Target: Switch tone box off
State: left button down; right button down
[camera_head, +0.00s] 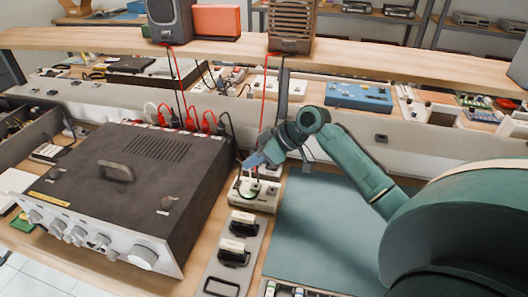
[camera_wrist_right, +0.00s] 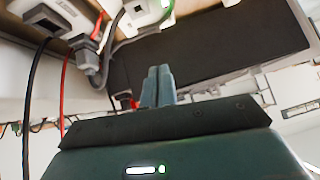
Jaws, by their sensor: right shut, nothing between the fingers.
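No label reads as tone box, so I cannot tell for certain which unit it is. A large dark hi-fi unit (camera_head: 130,180) with silver knobs on its front stands on the bench at left. A small cream box (camera_head: 254,194) with dark parts on top sits right of it. My right gripper (camera_head: 252,161) is just above and behind the cream box, beside the hi-fi unit's right rear edge; I cannot tell whether it touches anything. Its fingers are shut and empty in the right wrist view (camera_wrist_right: 158,86). My left gripper is not in view.
Red and black cables with plugs (camera_head: 190,121) stand behind the hi-fi unit. A grey plate with black handles (camera_head: 233,254) lies in front of the cream box. A teal mat (camera_head: 318,225) at right is clear. A shelf (camera_head: 358,52) with speakers crosses above; a blue box (camera_head: 358,97) is behind.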

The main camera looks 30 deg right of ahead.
aim_at(234, 185)
jog(key=x, duration=0.3)
jog(key=shift+w+a+f, duration=0.2)
jog(key=shift+a, duration=0.1)
jog(key=f, duration=0.2)
jog(key=shift+s+f+p, duration=0.25)
jog(key=shift+f+p, duration=0.05)
jog(key=shift+f, duration=0.65)
